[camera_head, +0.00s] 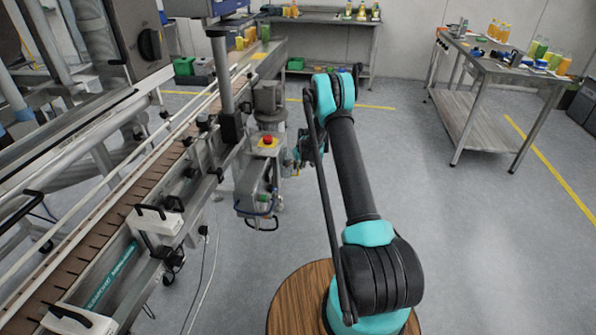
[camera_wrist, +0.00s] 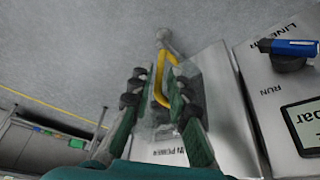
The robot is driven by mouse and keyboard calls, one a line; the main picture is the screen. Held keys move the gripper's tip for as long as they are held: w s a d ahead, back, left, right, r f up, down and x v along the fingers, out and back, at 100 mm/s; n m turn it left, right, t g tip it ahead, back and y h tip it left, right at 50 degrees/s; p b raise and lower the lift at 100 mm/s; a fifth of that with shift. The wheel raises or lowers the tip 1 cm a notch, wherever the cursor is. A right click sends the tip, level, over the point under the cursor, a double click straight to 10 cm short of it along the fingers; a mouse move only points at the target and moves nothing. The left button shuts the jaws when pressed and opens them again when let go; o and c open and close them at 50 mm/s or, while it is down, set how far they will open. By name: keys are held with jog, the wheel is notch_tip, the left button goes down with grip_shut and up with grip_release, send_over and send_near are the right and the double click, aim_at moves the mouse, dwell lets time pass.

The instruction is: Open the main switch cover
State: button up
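My gripper (camera_wrist: 154,92) has two dark green fingers with black tips, standing apart in the wrist view. A yellow curved bar (camera_wrist: 161,78) shows between the fingertips, running up to a grey round end. A faint see-through panel (camera_wrist: 150,132) also shows between the fingers; it looks like the main switch cover, by a partly hidden label ending in "POWER" on a light metal box (camera_wrist: 225,110). I cannot tell whether the fingers touch the panel or bar. In the head view my gripper (camera_head: 301,150) is small, mostly hidden by my arm, beside the conveyor machine.
Right of the box, a panel (camera_wrist: 268,125) carries a blue-handled valve (camera_wrist: 290,50) and a display reading "bar". A red emergency button (camera_head: 267,141) sits near my gripper by the conveyor (camera_head: 110,220). A table with bottles (camera_head: 490,60) stands right; floor between is clear.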

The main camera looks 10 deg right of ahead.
jog(key=shift+x, duration=1.75)
grip_shut()
jog(key=shift+r, duration=0.1)
